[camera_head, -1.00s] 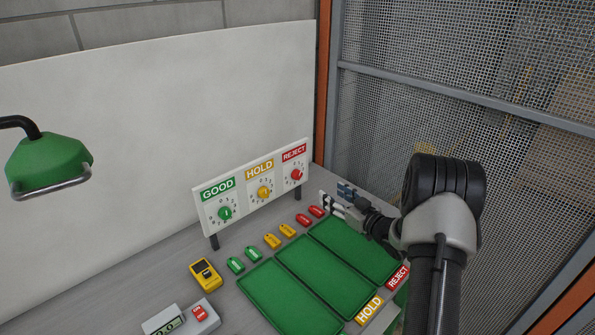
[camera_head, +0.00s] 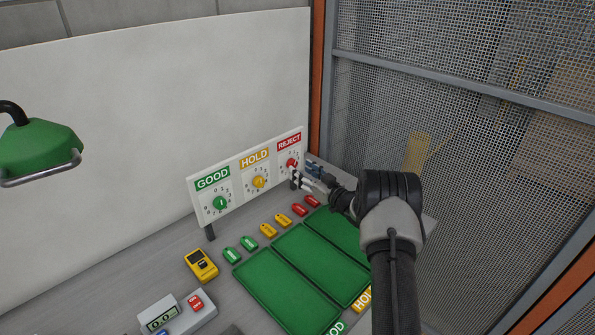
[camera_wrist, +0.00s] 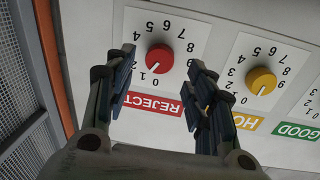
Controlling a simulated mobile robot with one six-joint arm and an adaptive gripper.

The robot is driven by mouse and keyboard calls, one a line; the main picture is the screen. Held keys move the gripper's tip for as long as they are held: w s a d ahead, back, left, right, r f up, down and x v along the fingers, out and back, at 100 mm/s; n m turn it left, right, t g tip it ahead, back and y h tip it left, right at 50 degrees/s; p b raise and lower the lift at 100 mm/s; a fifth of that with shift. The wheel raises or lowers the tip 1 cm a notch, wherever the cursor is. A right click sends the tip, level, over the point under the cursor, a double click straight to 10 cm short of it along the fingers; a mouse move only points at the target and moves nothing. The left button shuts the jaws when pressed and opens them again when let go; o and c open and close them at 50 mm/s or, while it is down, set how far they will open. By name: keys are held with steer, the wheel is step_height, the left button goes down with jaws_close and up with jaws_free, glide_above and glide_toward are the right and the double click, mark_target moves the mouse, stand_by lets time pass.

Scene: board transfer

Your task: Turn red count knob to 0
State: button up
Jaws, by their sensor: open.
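The red count knob (camera_wrist: 160,57) is on the white panel (camera_head: 237,204) under the red REJECT label (camera_head: 289,142). It also shows in the head view (camera_head: 292,163). The wrist view shows the panel upside down. The knob's white mark points to the low-digit side, near 0 and 1; I cannot tell exactly which. My gripper (camera_wrist: 158,88) is open, with one finger on each side of the REJECT label in the wrist view. The knob lies beyond the gap, apart from the fingers as far as I can see. In the head view my gripper (camera_head: 303,181) is just in front of the panel's right end.
The yellow knob (camera_wrist: 261,81) under HOLD and the green knob (camera_head: 220,203) under GOOD are beside it. Several coloured tags and green trays (camera_head: 285,289) lie below. A yellow meter (camera_head: 201,264) sits left. A mesh fence (camera_head: 460,120) stands right.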

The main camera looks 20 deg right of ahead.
mark_target(294, 165)
steer(key=shift+x, duration=1.65)
steer(key=shift+b, duration=0.3)
steer(key=c, duration=1.1)
